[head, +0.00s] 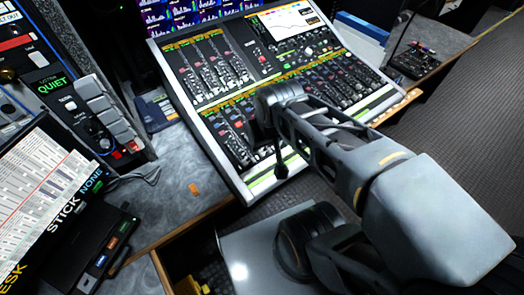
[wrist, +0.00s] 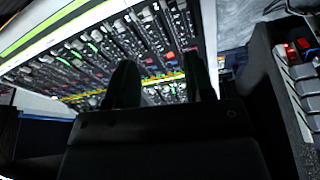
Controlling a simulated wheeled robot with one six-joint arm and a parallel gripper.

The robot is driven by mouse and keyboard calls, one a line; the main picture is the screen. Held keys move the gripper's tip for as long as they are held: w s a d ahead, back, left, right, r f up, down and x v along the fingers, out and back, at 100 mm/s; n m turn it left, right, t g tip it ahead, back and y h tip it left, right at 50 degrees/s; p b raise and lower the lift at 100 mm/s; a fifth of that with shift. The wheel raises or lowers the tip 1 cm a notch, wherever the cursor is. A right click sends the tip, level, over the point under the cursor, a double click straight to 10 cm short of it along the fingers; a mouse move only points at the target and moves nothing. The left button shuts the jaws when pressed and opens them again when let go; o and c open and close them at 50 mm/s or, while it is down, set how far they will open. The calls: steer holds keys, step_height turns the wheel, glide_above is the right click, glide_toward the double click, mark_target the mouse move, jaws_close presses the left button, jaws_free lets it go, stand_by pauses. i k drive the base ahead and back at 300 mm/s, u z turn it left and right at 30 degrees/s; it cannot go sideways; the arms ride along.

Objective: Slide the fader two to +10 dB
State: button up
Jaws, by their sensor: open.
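The mixing console (head: 228,170) stands on the desk, with an upper bank of faders (head: 212,68) and a lower bank (head: 232,132). My gripper (head: 275,158) is over the front left part of the lower bank, pointing down at the console. My wrist hides part of that bank. In the wrist view my gripper (wrist: 163,80) shows two dark fingers spread apart with nothing between them. Rows of fader caps on the console (wrist: 50,35) lie beyond the fingertips. I cannot tell which cap is fader two, nor whether a finger touches one.
A panel with grey buttons (head: 105,112) and a green QUIET display (head: 52,86) stands to the left. A dark box (head: 100,245) is at the lower left. Grey desk (head: 180,170) lies between them and the console. Open carpet is at the right.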

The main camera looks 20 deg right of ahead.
mark_target(240, 132)
steer(key=u, duration=1.4)
steer(key=k, duration=1.05)
steer(key=z, duration=0.6)
steer(key=i, duration=0.8)
